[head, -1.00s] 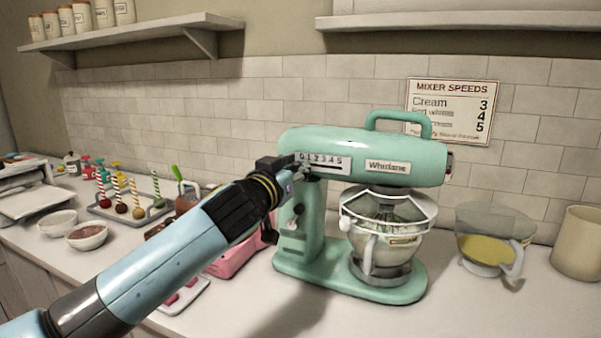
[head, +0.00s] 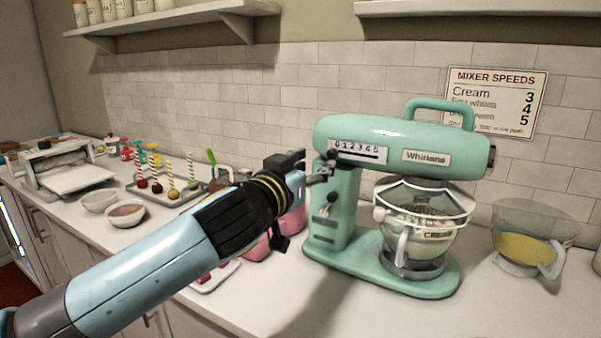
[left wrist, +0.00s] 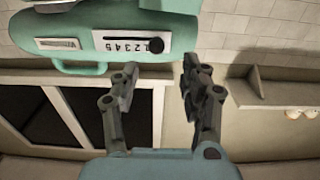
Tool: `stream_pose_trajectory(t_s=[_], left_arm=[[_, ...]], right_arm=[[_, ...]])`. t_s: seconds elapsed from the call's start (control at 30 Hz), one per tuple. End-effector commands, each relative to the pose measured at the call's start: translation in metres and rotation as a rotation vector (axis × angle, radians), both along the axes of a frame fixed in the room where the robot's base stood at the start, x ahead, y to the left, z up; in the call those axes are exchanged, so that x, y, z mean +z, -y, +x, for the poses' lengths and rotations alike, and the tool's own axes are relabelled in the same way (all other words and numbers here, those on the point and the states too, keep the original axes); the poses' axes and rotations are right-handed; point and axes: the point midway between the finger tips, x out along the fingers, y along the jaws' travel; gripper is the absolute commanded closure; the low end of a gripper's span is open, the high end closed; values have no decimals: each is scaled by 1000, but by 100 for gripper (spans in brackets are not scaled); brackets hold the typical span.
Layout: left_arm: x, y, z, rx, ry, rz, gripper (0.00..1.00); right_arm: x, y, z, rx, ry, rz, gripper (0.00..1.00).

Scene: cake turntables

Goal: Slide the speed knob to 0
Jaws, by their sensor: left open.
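The mint green stand mixer (head: 400,142) stands on the counter. Its white speed scale (head: 359,151), numbered 0 to 5, has a dark slot under the numbers. The round black speed knob (head: 332,154) is at the 0 end; in the left wrist view, which is upside down, the knob (left wrist: 153,45) sits just past the 1, over where the 0 would be. My left gripper (head: 322,174) is just left of and below the scale's 0 end. In the left wrist view its two fingers (left wrist: 158,84) are apart with nothing between them, and the knob is beyond them, apart.
A bowl with a whisk (head: 418,262) is under the mixer head. A clear jug of yellow batter (head: 522,250) stands at the right. A tray of cake pops (head: 153,197) and bowls are at the left. A speed sign (head: 492,101) hangs on the wall.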

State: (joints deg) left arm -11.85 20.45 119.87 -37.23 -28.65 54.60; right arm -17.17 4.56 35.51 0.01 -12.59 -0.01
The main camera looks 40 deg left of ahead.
Motion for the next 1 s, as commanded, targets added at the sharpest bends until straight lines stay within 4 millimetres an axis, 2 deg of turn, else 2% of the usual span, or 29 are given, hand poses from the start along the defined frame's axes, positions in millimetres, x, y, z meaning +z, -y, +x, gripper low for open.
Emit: stream_pose_trajectory(t_s=[0.1, 0.3, 0.9, 1.0], left_arm=[[-1, 6, -24, 0, -2, 1, 55], [0, 10, -45, 1, 0, 1, 55], [0, 11, -48, 2, 0, 1, 55], [-8, 8, -53, 30, -39, -6, 55]], right_arm=[[0, 0, 0, 0, 0, 0, 56], [0, 0, 0, 0, 0, 0, 56], [0, 0, 0, 0, 0, 0, 56], [0, 0, 0, 0, 0, 0, 56]])
